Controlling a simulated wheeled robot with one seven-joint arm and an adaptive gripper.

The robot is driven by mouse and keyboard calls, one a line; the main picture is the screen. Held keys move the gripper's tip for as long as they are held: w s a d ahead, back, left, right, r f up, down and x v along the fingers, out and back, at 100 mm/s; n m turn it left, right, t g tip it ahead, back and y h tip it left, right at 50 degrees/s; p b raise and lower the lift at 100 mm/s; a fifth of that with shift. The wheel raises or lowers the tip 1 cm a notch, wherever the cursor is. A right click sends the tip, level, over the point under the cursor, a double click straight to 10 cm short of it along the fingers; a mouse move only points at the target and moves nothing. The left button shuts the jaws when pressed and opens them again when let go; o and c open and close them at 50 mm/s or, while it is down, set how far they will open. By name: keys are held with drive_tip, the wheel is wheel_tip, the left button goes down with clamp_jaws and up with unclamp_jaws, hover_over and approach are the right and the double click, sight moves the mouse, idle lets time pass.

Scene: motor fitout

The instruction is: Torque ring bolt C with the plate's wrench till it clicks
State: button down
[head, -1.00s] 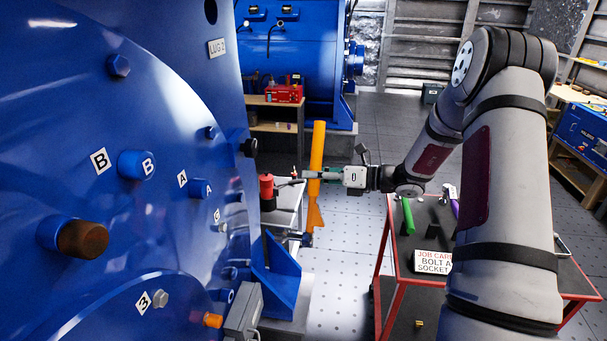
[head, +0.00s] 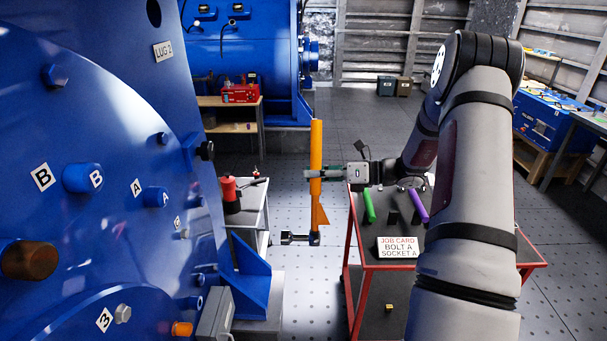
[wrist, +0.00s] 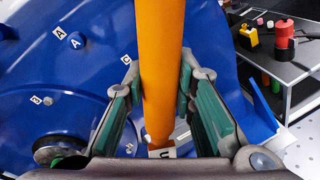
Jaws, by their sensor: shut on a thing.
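My gripper (head: 318,174) is shut on the orange wrench (head: 317,145) and holds it upright in the air, clear of the motor. The wrench's dark head and socket (head: 297,238) hang at its lower end and point left toward the motor. In the wrist view, the orange shaft (wrist: 162,60) runs between the green-padded fingers, with a white lettered tag (wrist: 162,152) low on it. The blue motor face (head: 120,130) carries tags A, B and C.
A side table (head: 250,213) with a red cylinder (head: 229,189) stands beside the motor. A red-framed cart (head: 360,262) holds a green tool (head: 368,205), a purple tool (head: 416,203) and a job card reading bolt A, socket A (head: 397,247). Floor between them is clear.

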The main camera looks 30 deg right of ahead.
drive_tip(key=shift+w+d+f+v, duration=0.1)
drive_tip(key=shift+v, duration=0.75)
drive_tip(key=shift+w+d+f+v, duration=0.1)
drive_tip(key=shift+f+v, duration=0.05)
drive_tip(key=shift+v, duration=0.7)
drive_tip(key=shift+w+d+f+v, duration=0.1)
drive_tip(key=shift+v, duration=0.75)
